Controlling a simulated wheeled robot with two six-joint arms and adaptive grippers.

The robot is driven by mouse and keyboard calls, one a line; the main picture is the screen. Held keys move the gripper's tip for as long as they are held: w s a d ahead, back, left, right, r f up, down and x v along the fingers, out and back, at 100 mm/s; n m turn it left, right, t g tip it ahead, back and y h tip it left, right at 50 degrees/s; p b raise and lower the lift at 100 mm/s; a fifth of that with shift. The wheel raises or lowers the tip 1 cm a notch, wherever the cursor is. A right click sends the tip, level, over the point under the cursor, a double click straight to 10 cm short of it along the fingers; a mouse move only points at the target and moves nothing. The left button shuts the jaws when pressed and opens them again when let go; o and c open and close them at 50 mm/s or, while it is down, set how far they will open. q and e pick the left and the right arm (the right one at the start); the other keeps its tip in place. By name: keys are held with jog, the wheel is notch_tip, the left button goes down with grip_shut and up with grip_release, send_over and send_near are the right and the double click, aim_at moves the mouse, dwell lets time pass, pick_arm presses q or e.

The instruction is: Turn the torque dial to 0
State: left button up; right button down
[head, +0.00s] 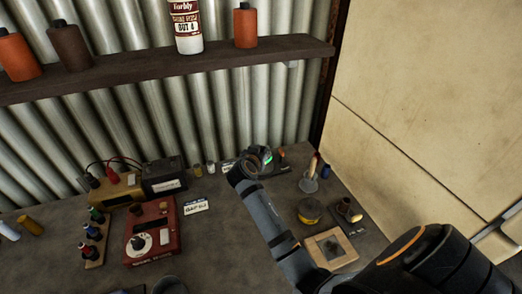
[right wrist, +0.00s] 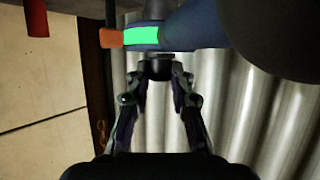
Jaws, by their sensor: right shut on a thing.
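My right gripper (right wrist: 160,80) is shut on a small dark round knob (right wrist: 158,66), which I take to be the torque dial. The fingers touch it from both sides and hide part of it. The knob sits against a blue tool body (right wrist: 190,30) with a bright green lit band (right wrist: 141,38) and an orange end. In the head view the tool's green light (head: 268,160) shows at the back of the bench, beside my right wrist, which hides much of the tool. No dial marks or numbers are readable. My left gripper is not in view.
A red box with a white dial (head: 165,228) stands on the bench at left, near a rack of small bottles (head: 94,240). A yellow spool (head: 310,210) and wooden-framed tile (head: 330,249) are right of my arm. A shelf (head: 150,68) runs above.

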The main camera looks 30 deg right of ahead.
jog(key=shift+s+d+r+n+t+y+p, duration=0.1)
jog(key=shift+n+t+y+p, duration=0.3)
jog(key=shift+n+y+p, duration=0.15)
jog(key=shift+s+d+r+n+t+y+p, duration=0.1)
jog(key=shift+n+t+y+p, duration=0.35)
jog(key=shift+n+p, duration=0.15)
jog(key=n+y+p, duration=0.1)
jog(key=n+t+y+p, duration=0.1)
jog(key=n+y+p, duration=0.1)
jog(key=p, duration=0.1)
jog(key=shift+s+d+n+t+y, duration=0.1)
jog(key=shift+d+n+t+y, duration=0.15)
jog(key=shift+t+y, duration=0.15)
jog(key=shift+d+n+t+y+p, duration=0.1)
jog(key=shift+n+t+y+p, duration=0.25)
jog(key=shift+n+y, duration=0.5)
jog(key=shift+f+n+y, duration=0.2)
jog(key=shift+n+y, duration=0.15)
jog(key=shift+y, duration=0.2)
jog(key=shift+d+f+n+y+b, duration=0.1)
jog(key=shift+f+n+y+b, duration=0.05)
jog(key=shift+n+y+b, duration=1.05)
jog(key=shift+y+b, duration=0.1)
jog(key=shift+y, duration=0.1)
